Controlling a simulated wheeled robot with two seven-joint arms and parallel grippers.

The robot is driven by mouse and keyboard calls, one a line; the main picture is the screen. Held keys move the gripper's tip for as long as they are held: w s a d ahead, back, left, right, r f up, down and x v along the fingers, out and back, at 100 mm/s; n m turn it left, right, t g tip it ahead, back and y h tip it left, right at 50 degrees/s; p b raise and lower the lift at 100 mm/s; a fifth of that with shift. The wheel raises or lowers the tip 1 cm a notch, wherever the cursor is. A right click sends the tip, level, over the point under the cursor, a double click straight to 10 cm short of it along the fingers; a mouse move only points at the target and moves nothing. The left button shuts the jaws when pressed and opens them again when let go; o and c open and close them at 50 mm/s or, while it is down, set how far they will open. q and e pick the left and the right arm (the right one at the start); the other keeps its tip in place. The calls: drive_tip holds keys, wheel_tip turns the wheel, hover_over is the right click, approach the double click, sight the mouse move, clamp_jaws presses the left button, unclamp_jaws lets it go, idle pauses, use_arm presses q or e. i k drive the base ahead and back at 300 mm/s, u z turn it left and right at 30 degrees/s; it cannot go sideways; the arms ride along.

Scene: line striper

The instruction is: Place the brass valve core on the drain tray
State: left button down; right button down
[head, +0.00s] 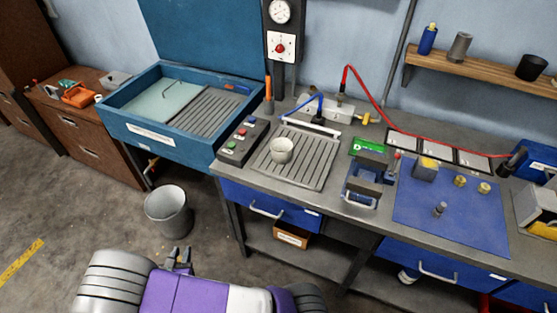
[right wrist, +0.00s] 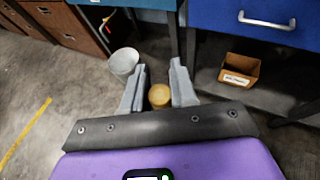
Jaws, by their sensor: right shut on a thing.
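My right gripper (head: 181,259) is low in the head view, over the floor in front of the bench. In the right wrist view it is shut on a round brass-coloured piece (right wrist: 159,96), which looks like the brass valve core. The piece is mostly hidden in the head view. A grey ribbed tray (head: 318,172), which looks like the drain tray, lies on the bench with a white cup (head: 281,150) on it. The gripper is well apart from it, to the lower left. My left gripper is not in view.
A ribbed drainer (head: 207,112) lies in the blue sink. A grey bin (head: 169,211) stands on the floor near the gripper. A button box (head: 240,139) is left of the tray, a vise (head: 364,183) right. Brass parts (head: 484,187) sit on the blue mat (head: 460,228).

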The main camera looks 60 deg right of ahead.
sight(319, 151)
drive_tip(key=z, duration=1.25)
